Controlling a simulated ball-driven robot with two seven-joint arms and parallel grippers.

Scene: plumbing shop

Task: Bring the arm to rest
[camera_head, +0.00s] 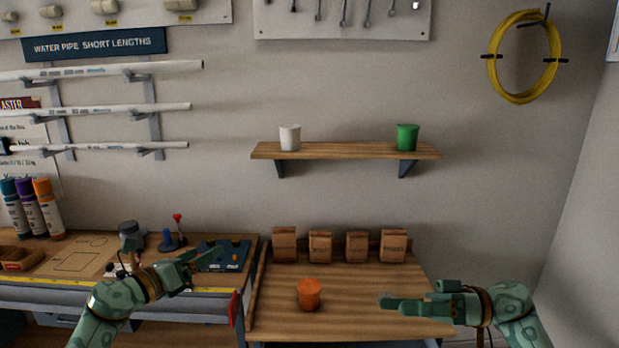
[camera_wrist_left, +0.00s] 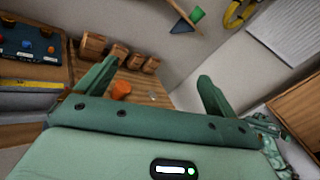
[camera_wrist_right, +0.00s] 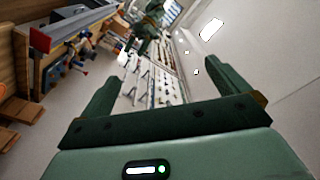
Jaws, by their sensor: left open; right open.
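My left gripper (camera_head: 200,262) is open and empty in the head view, held in front of the workbench on the left. In the left wrist view its two fingers (camera_wrist_left: 155,88) stand wide apart with nothing between them. My right gripper (camera_head: 388,304) is held over the right front part of the wooden table. In the right wrist view its fingers (camera_wrist_right: 162,80) are spread apart and empty. Neither gripper touches an object that I can see.
An orange cup (camera_head: 309,294) stands on the wooden table (camera_head: 350,284), with several brown boxes (camera_head: 357,246) behind it. A wall shelf (camera_head: 345,151) bears a white cup (camera_head: 290,138) and a green cup (camera_head: 407,137). A workbench (camera_head: 60,285) with tools is at left.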

